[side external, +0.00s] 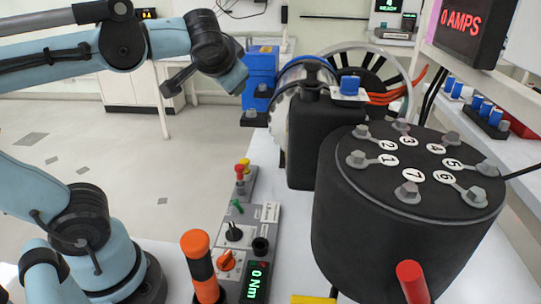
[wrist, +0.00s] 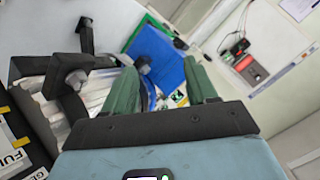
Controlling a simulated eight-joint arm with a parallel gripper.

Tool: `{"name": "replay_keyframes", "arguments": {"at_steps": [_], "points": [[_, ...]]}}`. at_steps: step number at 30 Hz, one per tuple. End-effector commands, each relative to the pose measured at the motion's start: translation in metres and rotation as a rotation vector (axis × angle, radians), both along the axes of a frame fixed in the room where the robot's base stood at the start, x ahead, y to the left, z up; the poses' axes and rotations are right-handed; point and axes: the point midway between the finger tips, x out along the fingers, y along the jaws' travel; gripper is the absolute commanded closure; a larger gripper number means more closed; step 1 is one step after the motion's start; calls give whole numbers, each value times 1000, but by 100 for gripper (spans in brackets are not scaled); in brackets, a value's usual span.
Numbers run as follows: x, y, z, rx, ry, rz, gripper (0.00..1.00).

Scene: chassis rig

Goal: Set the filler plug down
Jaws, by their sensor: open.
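My gripper (wrist: 160,72) is open in the wrist view, with its two green fingers apart. A blue block (wrist: 158,55) lies beyond and between the fingertips, with a dark grey knob (wrist: 143,65) against its left side. I cannot tell for sure which part is the filler plug. In the side view, a blue cap on a white square base (side external: 350,86) sits on top of a black tank (side external: 322,140). My wrist hangs left of the blue block (side external: 262,68); the fingers are not clearly visible there.
A black drum (side external: 340,215) with numbered bolts stands at right front. A control panel (side external: 240,235) with an orange-topped handle (side external: 196,245) is at bottom centre. Other dark knobbed parts (wrist: 75,80) lie left of the fingers in the wrist view. The floor at left is open.

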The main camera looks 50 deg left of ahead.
Motion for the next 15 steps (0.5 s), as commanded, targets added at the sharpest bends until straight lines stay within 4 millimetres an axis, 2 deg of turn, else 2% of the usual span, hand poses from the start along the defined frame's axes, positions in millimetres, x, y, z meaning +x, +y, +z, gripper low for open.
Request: {"name": "replay_keyframes", "arguments": {"at_steps": [8, 12, 15], "points": [[30, -49, 63, -196, -7, 8, 43], [39, -88, 101, -330, 6, 20, 43], [39, -119, 127, -438, 26, 35, 43]]}}
